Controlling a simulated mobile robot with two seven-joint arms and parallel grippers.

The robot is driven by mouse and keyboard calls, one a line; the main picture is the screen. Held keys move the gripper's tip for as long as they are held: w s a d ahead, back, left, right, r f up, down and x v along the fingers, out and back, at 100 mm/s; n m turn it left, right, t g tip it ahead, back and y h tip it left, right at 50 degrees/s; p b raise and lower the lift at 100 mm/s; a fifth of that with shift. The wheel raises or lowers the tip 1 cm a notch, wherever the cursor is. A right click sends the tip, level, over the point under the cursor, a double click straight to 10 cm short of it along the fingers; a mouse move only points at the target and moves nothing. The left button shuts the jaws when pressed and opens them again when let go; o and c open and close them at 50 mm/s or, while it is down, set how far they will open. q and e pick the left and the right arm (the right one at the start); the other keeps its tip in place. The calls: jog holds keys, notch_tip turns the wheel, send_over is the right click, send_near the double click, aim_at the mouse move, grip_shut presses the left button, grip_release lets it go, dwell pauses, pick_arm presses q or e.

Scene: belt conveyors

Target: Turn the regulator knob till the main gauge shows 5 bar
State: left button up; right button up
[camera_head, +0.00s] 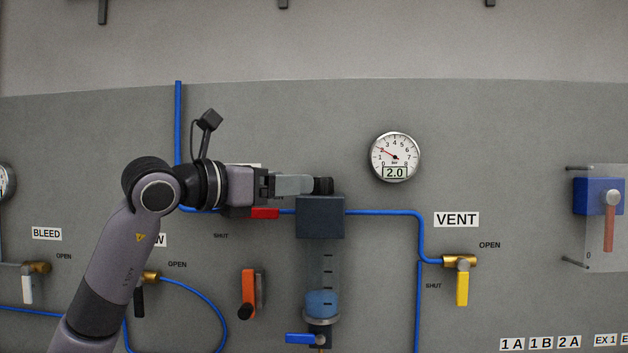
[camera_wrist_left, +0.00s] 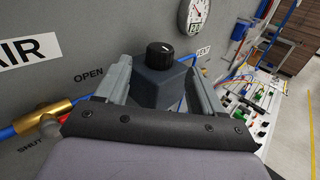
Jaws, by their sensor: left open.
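The regulator knob (camera_head: 324,185) is a black ribbed cap with a white mark, on top of the dark blue-grey regulator block (camera_head: 320,218). In the left wrist view the knob (camera_wrist_left: 160,53) shows just beyond the gap between the fingers. The main gauge (camera_head: 396,157) is round and white; its red needle points near 2 and its display reads 2.0. My left gripper (camera_head: 312,185) comes in level from the left, its fingertips close to the knob. Its two fingers (camera_wrist_left: 158,75) are apart with nothing held between them. Contact with the knob cannot be told. My right gripper is out of view.
Below the block hangs a clear bowl (camera_head: 321,303) with a blue drain lever (camera_head: 300,339). A red handle (camera_head: 265,213) lies under my gripper. An orange lever (camera_head: 248,292) is at lower left, the yellow VENT valve handle (camera_head: 462,288) at right. Blue pipes cross the panel.

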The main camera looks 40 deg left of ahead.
aim_at(311, 195)
pick_arm(q)
jog(key=w+p, duration=0.1)
jog(key=w, duration=0.1)
jog(key=w+p, duration=0.2)
jog(key=w, duration=0.1)
jog(key=shift+w+d+r, duration=0.2)
jog(key=shift+w+d, duration=0.1)
jog(key=shift+d, duration=0.05)
jog(key=shift+w+f, duration=0.15)
jog(key=shift+w, duration=0.3)
jog(key=c, duration=1.1)
